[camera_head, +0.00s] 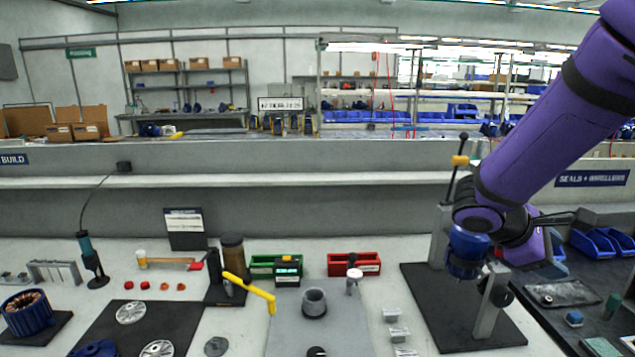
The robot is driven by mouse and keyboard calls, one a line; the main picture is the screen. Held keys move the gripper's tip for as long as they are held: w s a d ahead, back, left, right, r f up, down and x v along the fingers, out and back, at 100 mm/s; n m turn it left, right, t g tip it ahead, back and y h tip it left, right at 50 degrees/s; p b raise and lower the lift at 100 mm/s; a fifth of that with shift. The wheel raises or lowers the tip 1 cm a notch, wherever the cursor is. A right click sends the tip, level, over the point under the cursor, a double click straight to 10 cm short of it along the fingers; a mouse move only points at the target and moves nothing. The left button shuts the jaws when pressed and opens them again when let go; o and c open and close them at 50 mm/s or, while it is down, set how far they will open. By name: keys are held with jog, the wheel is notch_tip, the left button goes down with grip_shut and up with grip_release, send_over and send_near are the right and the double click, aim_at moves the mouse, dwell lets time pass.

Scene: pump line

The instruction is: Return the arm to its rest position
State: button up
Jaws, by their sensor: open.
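My purple arm (560,110) reaches in from the upper right and bends at a dark joint above the right part of the bench. A shorter purple section (528,250) lies beyond the bend, low and to the right. I cannot make out any gripper fingers, so whether anything is held does not show. A blue housing (467,252) sits at a grey upright fixture on a black plate (428,300). In the picture it is right beside the arm's bend; I cannot tell whether they touch.
A yellow bent handle (250,292), a grey cup-shaped part (314,302), a green bin (262,267) and a red bin (345,263) stand mid-bench. A copper-wound blue stator (28,312) is at the left. Blue bins (592,243) are at the right. A raised ledge (300,181) runs behind.

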jog(key=s+a+r+m+t+y, duration=0.3)
jog(key=s+a+r+m+y, duration=0.2)
jog(key=s, duration=0.2)
jog(key=s+a+r+m+t+y, duration=0.3)
jog(key=s+a+r+m+y, duration=0.2)
jog(key=s, duration=0.3)
jog(key=shift+r+m+y, duration=0.3)
jog(key=shift+r+y, duration=0.05)
jog(key=shift+y, duration=0.45)
jog(key=shift+s, duration=0.1)
